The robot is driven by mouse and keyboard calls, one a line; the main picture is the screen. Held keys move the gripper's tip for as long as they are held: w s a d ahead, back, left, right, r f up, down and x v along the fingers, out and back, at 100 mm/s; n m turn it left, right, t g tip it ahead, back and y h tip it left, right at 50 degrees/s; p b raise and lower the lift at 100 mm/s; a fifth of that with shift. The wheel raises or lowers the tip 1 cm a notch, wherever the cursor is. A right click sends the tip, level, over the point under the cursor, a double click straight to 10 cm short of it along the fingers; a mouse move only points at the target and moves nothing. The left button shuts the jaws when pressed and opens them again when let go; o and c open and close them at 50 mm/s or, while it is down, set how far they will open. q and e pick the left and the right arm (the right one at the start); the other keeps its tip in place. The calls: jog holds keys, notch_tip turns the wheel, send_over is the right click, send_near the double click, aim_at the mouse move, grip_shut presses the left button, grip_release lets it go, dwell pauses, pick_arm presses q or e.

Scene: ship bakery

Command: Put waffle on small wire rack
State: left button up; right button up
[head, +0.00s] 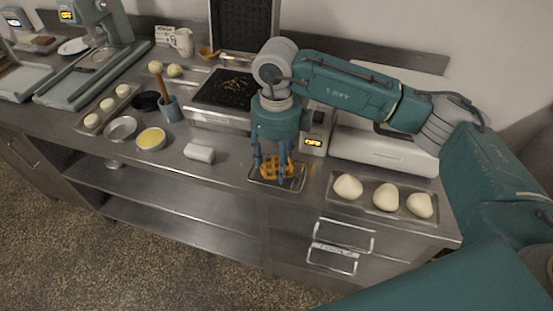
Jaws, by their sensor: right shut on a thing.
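The golden-brown waffle (273,170) is over the small wire rack (262,184), near the front edge of the steel counter. My right gripper (279,176) points down and is shut on the waffle, with blue fingers partly hiding it. The waffle is at or just above the rack; I cannot tell whether it touches. The rack is partly hidden behind the fingers and waffle. My left gripper is not in view.
A tray with three dough balls (365,203) stands right of the rack. A white block (199,153) lies to its left. Behind are an open waffle iron (225,88) and a control box reading OFF (314,143).

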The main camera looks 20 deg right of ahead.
aim_at(276, 165)
jog(key=shift+f, duration=0.2)
jog(key=o, duration=1.2)
jog(key=shift+c, duration=0.2)
jog(key=shift+r, duration=0.1)
jog(key=shift+r, duration=0.5)
notch_tip(276, 165, up, 11)
jog(key=b, duration=0.2)
jog(key=shift+r+b, duration=0.15)
jog(key=shift+b, duration=0.15)
